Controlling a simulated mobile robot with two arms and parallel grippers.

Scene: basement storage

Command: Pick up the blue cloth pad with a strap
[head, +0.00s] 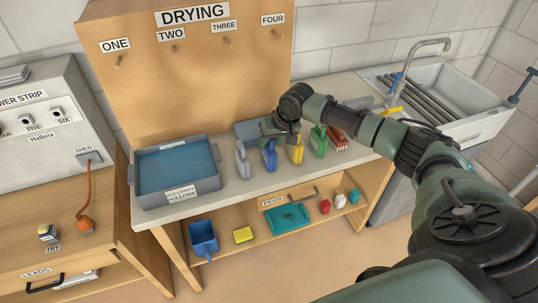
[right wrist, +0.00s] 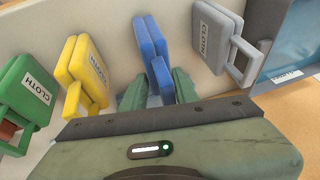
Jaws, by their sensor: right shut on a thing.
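The blue cloth pad (head: 270,157) stands upright on the counter, in a row between a grey pad (head: 243,160) and a yellow pad (head: 296,151). In the right wrist view the blue pad (right wrist: 149,38) has its strap (right wrist: 161,78) toward me, between the two green fingers. My right gripper (right wrist: 159,88) is shut on that strap. In the head view my right gripper (head: 271,136) is over the top of the blue pad and partly hidden by its own wrist. I cannot tell whether the pad touches the counter. My left gripper is not in view.
A green pad (head: 318,141) and a red one (head: 337,139) stand farther right. A grey tray (head: 178,201) of blue water is at the left. A pegboard marked DRYING (head: 190,60) rises behind. A sink (head: 470,105) is at the right.

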